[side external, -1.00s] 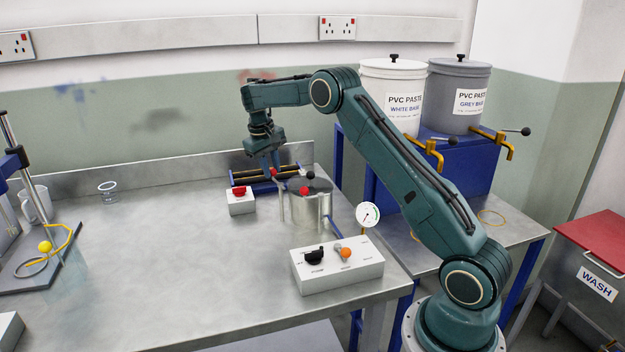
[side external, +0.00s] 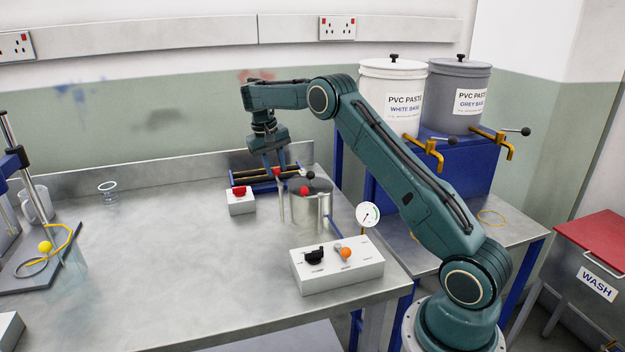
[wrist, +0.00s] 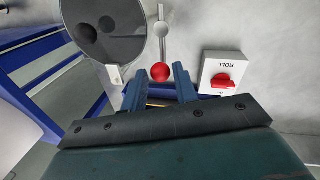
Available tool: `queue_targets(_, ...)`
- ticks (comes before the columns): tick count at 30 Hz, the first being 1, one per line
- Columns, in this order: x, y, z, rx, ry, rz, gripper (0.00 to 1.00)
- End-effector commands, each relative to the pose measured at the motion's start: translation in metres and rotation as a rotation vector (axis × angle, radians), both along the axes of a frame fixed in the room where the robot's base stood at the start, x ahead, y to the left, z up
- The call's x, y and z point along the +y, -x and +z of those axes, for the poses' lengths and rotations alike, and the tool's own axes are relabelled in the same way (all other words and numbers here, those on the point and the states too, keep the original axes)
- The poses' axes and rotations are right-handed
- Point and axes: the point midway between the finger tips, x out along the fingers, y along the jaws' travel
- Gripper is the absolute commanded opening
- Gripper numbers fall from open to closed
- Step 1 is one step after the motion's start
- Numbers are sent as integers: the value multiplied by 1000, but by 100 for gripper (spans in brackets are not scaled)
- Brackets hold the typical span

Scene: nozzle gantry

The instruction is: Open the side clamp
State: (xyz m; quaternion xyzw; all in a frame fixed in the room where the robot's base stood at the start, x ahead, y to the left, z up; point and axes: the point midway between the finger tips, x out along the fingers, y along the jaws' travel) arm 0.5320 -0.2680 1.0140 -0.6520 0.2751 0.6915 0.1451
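A metal pot (side external: 311,208) with a dark lid stands at the back of the bench. A thin upright grey rod (side external: 281,207) is at its left, with a red ball (side external: 276,172) near its top. Another red ball (side external: 304,190) shows in front of the pot. My gripper (side external: 275,168) points down beside the pot's left side, close to the upper red ball. In the wrist view my gripper (wrist: 160,75) is open, and a red ball (wrist: 161,72) on a grey lever (wrist: 161,32) shows between the fingertips. I cannot tell whether a finger touches it.
A white box with a red knob, marked ROLL (wrist: 222,78), is close by on the left of the pot in the side view. A blue-framed roller unit (side external: 255,178) is behind. A control box (side external: 337,271) and a gauge (side external: 368,214) are in front.

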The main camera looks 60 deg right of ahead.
Motion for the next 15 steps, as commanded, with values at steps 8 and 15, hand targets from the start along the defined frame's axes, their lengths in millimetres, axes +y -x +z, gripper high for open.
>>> queue_targets(8,0,0,0,1,-1,1,43)
queue_targets(15,1,-1,-1,1,-1,27,43)
